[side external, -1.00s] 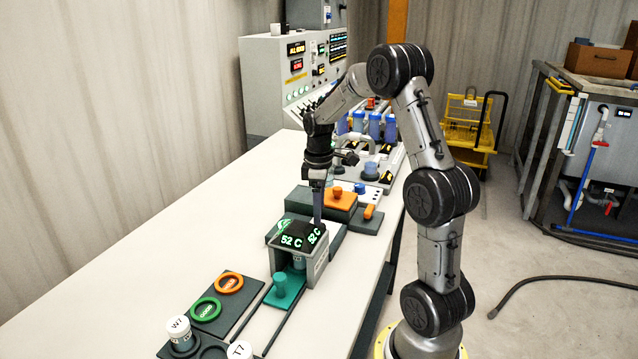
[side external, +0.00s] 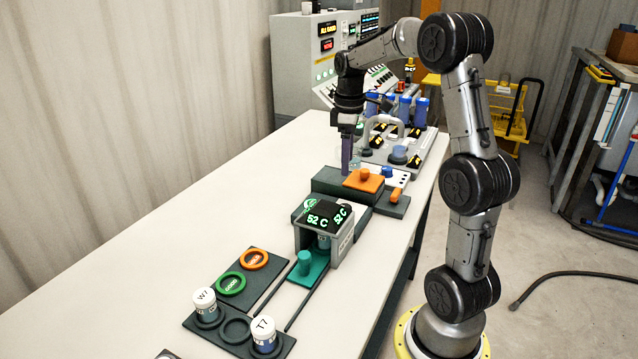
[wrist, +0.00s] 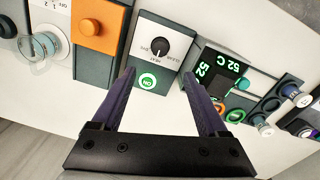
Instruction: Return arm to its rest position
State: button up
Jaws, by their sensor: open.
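My gripper (side external: 346,172) is open and empty. It hangs fingers down at the end of my bent arm, above the table near the dark block with the orange knobbed top (side external: 364,181). In the wrist view its two purple fingers (wrist: 158,78) stand apart with nothing between them. The heater box (side external: 318,220), showing "52 C", stands in front of the gripper, clear of the fingers. A vial (side external: 323,241) is partly visible inside it, behind the teal knobbed slide (side external: 307,266).
Vials W7 (side external: 205,306) and T7 (side external: 264,336) stand in a dark rack at the front. Green (side external: 231,284) and orange (side external: 255,259) rings lie behind. Blue-topped bottles (side external: 420,110) and a control console (side external: 315,60) stand at the back. The table's left side is clear.

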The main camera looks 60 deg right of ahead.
jog(key=s+a+r+n+t, duration=0.15)
jog(key=a+r, duration=0.25)
jog(key=a, duration=0.4)
jog(key=s+a+r+n+t, duration=0.1)
jog(key=a+r+n+t, duration=0.1)
jog(key=a+r, duration=0.45)
jog(key=s+a+f+m+t, duration=0.2)
jog(key=s+a+f+m, duration=0.4)
jog(key=s+a, duration=0.5)
jog(key=shift+s+f, duration=0.4)
jog(key=shift+f, duration=0.5)
